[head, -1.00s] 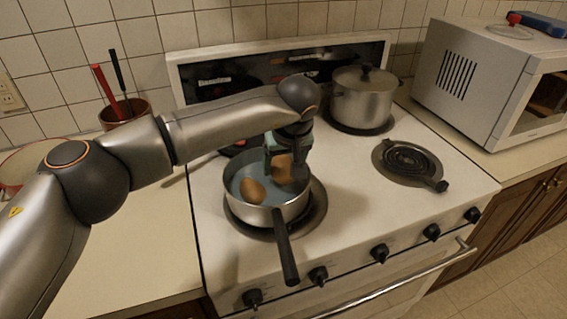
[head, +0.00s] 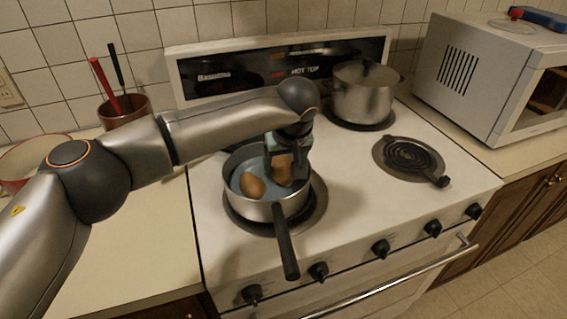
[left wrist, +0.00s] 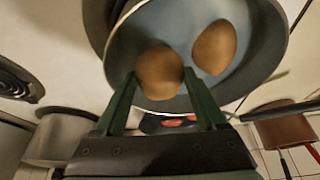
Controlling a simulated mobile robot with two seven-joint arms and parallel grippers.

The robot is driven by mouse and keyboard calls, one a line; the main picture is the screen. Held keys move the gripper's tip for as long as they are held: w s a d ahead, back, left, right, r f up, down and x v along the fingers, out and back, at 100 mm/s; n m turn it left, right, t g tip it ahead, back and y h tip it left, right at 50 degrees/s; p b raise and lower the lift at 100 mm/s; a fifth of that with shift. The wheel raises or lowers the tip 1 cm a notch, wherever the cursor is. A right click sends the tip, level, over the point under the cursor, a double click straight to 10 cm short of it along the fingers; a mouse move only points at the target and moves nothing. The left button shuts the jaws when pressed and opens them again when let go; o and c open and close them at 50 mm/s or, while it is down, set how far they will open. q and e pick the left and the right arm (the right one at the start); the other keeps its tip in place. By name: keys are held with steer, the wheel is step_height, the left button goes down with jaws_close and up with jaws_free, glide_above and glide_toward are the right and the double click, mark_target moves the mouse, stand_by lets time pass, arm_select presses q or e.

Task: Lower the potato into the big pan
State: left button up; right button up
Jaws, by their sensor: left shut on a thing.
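The big pan (head: 276,208) stands on the front left burner of the stove, its black handle pointing toward the front. It also shows in the left wrist view (left wrist: 262,60). One potato (head: 252,186) lies inside the pan on the left; it shows at the right in the wrist view (left wrist: 214,47). My left gripper (head: 282,160) is inside the pan's outline from above, shut on a second potato (head: 282,176). In the wrist view this potato (left wrist: 159,72) sits between the two green fingers. I cannot tell whether it touches the pan's bottom. My right gripper is not in view.
A lidded pot (head: 362,98) stands on the rear right burner. A microwave (head: 490,80) stands on the right counter. A brown utensil pot (head: 125,112) and a red-rimmed pot (head: 35,155) stand on the left counter.

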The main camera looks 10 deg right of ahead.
arm_select(q)
steer(key=shift+f+b, duration=0.55)
steer(key=shift+f, duration=0.3)
stand_by(0.3)
stand_by(0.4)
steer(key=o, duration=1.5)
